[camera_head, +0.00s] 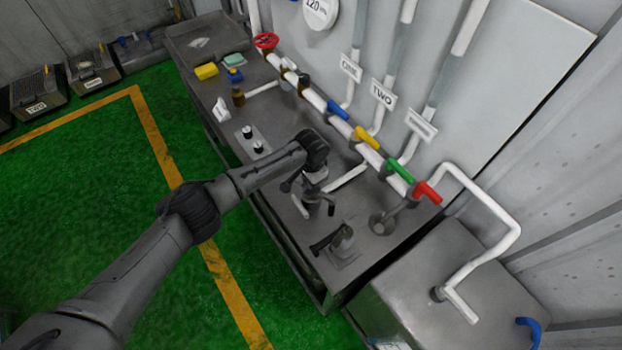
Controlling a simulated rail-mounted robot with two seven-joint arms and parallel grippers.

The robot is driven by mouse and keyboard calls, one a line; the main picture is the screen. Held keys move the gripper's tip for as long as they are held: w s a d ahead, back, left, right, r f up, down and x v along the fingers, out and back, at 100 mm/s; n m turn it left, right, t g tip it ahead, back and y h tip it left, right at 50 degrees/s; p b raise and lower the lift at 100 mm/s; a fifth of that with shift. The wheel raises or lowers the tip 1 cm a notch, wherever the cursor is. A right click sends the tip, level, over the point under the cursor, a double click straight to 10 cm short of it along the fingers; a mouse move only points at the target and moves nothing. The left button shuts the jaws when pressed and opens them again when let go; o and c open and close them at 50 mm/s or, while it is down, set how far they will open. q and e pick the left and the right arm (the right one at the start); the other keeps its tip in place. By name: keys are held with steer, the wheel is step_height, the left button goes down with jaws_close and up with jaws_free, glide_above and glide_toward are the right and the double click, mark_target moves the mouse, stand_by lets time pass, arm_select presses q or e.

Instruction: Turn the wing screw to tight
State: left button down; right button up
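My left arm comes in from the lower left, and its gripper (312,188) is over the metal workbench (272,187), at a small dark fitting (318,207) with short handle-like arms. The gripper and the fitting overlap, so I cannot tell whether they touch or whether the fingers are open or shut. I cannot make out for certain which part is the wing screw; it may be on this fitting, partly hidden by my gripper. My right gripper is not in view.
A grey clamp-like device (342,243) stands nearer the front bench edge. A white pipe with blue (337,110), yellow (367,137), green (400,171) and red (428,192) handles runs behind. A red handwheel (266,41) is at the far end. Green floor (100,190) is free at left.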

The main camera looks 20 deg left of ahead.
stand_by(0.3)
arm_select(q)
steer(key=c, duration=1.1)
jaws_free()
step_height(320, 180, up, 14)
steer(key=shift+f+b, duration=0.1)
steer(key=shift+b, duration=0.35)
